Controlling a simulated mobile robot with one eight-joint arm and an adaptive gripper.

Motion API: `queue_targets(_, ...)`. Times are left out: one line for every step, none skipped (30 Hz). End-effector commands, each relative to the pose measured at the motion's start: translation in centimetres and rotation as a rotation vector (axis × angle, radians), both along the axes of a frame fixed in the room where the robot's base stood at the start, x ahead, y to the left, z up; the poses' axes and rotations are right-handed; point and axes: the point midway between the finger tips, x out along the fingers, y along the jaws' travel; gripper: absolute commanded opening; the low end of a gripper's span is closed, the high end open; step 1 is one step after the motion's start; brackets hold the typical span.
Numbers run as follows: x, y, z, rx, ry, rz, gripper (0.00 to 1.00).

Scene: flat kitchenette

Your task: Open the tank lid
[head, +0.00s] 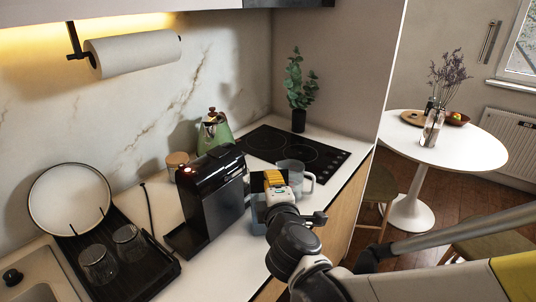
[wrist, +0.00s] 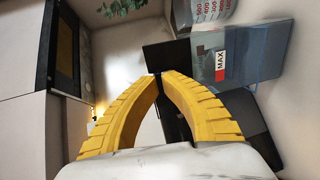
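The black coffee machine (head: 218,190) stands on the counter. Its bluish see-through water tank (head: 258,216) is at the machine's right side, partly hidden by my gripper. In the wrist view the tank (wrist: 250,52) has a red MAX label and lies to the right of my fingers. A flat black panel (wrist: 165,56), which looks like the tank lid, stands out from the tank's end just beyond my fingertips. My gripper (wrist: 159,74) has its yellow fingers brought together at the tips, at the panel's lower edge. I cannot tell whether they touch it. In the head view my gripper (head: 273,179) is over the tank.
A clear measuring jug (head: 298,178) stands close behind my gripper; its markings show in the wrist view (wrist: 208,10). A green kettle (head: 213,132), a black hob (head: 290,148) and a plant (head: 299,90) are farther back. A dish rack (head: 150,268) with glasses is at left.

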Motion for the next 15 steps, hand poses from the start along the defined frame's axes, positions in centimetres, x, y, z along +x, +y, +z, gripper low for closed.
queue_targets(0.01,-0.05,-0.02,0.0,0.001,-0.001,0.0)
queue_targets(0.01,-0.04,-0.02,0.0,0.001,-0.001,0.14)
queue_targets(0.01,-0.05,-0.02,0.0,0.001,-0.001,0.27)
queue_targets(0.01,-0.05,-0.02,0.0,0.001,-0.001,0.29)
queue_targets(0.01,-0.04,-0.02,0.0,0.001,-0.001,0.29)
queue_targets(0.01,-0.04,-0.02,0.0,0.001,-0.001,0.29)
queue_targets(0.01,-0.04,-0.02,0.0,0.001,-0.001,0.29)
queue_targets(0.01,-0.04,-0.02,0.0,0.001,-0.001,0.29)
queue_targets(0.01,-0.04,-0.02,0.0,0.001,-0.001,0.29)
queue_targets(0.01,-0.03,-0.02,0.0,0.001,-0.001,0.29)
queue_targets(0.01,-0.03,-0.02,0.0,0.001,-0.001,0.29)
queue_targets(-0.02,-0.03,-0.02,0.0,0.001,-0.001,0.29)
queue_targets(-0.1,-0.03,0.0,0.0,0.001,-0.001,0.29)
queue_targets(-0.22,-0.05,0.03,0.0,0.001,-0.001,0.29)
queue_targets(-0.5,-0.08,0.07,0.0,0.001,0.0,0.29)
